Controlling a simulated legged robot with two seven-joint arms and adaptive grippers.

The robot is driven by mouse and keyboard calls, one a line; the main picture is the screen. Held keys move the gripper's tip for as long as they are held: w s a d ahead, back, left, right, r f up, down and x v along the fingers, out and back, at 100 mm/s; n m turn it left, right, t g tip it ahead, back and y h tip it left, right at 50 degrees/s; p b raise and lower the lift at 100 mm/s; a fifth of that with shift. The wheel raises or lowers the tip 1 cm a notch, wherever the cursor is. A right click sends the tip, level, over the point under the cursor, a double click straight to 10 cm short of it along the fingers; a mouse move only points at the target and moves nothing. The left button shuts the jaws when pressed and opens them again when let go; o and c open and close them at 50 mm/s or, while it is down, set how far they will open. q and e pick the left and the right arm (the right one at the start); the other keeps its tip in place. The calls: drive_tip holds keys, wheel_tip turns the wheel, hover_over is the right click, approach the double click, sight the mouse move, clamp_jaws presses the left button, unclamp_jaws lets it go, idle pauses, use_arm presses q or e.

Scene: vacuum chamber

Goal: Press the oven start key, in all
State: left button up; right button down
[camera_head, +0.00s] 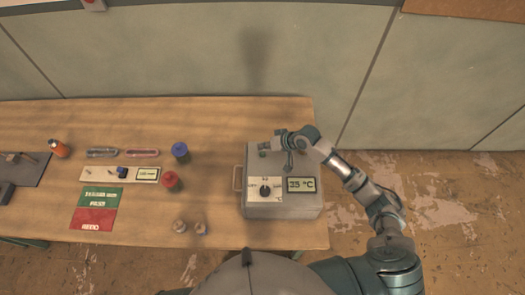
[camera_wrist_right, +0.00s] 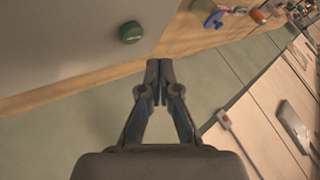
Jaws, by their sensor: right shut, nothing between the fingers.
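The oven is a grey box (camera_head: 311,207) at the right end of the bench, with a dial (camera_head: 265,188) and a display (camera_head: 301,185) reading about 35 °C. A round green key (camera_wrist_right: 130,32) stands on a grey surface, likely the oven, in the wrist view. I cannot make it out in the head view. My right gripper (camera_head: 265,150) is over the far part of the oven. Its fingers (camera_wrist_right: 158,82) are shut and empty in the wrist view, right of and below the green key, apart from it in the picture. My left gripper is not in view.
The wooden bench (camera_head: 130,235) carries blue (camera_head: 180,150) and red (camera_head: 171,180) capped items left of the oven. Green and red panels (camera_head: 97,208) lie farther left. An oven handle (camera_head: 237,178) sticks out at left. The wall (camera_head: 200,50) stands behind.

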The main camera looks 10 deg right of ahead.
sight(264, 155)
drive_tip(key=shift+r+p, duration=0.3)
drive_tip(key=shift+r, duration=1.35)
drive_tip(key=shift+s+f, duration=0.1)
